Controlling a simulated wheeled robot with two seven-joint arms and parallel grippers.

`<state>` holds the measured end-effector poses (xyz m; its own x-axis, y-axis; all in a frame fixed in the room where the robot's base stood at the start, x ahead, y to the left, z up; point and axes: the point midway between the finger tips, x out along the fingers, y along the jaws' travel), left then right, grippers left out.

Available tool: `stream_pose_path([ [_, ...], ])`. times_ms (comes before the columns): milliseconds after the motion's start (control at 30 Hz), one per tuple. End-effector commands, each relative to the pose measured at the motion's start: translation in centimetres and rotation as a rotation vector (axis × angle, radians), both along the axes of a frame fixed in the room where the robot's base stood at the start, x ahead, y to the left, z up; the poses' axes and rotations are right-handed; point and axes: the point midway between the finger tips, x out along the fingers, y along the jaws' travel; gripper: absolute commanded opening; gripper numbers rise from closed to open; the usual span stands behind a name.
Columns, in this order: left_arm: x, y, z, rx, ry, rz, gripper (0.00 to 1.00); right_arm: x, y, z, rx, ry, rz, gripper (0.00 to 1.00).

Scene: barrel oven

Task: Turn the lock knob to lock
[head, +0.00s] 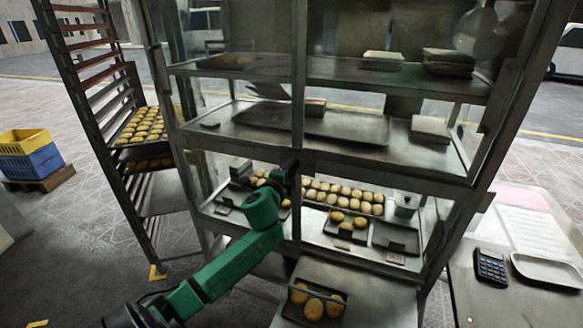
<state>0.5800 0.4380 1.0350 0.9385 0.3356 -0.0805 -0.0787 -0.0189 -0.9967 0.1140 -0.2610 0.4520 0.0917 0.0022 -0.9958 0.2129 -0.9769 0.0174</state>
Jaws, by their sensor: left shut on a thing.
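A tall metal and glass display cabinet (296,148) stands in front of me, with a vertical post down its middle. My left gripper (291,168), dark at the end of my green arm, is up against this post just below the middle shelf. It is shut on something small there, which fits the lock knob. The knob itself is hidden behind the gripper, so its turn cannot be seen. My right gripper is out of view.
Trays of buns (343,196) fill the cabinet's lower shelf. A rack (92,75) with bun trays stands at left, near blue and yellow crates (30,155). A small tray of buns (313,303) is in front. At right, a table holds a calculator (491,266) and white tray (548,268).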

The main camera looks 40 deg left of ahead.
Motion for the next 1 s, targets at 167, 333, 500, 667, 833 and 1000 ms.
stream_pose_path([
  [167,0.00,0.16,0.52,-0.103,-0.042,0.003,0.00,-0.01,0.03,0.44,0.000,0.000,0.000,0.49],
  [333,-0.01,0.18,0.50,-0.168,-0.064,0.002,0.00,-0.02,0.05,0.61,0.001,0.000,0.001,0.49],
  [500,0.00,0.20,0.52,-0.198,-0.076,0.002,0.00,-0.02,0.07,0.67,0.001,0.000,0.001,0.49],
  [667,0.00,0.20,0.54,-0.206,-0.080,0.001,0.00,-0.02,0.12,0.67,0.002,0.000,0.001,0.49],
  [833,0.00,0.20,0.57,-0.206,-0.080,0.001,0.00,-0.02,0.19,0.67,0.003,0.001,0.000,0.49],
  [1000,0.00,0.19,0.59,-0.206,-0.080,0.001,0.72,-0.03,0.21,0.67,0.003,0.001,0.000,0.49],
])
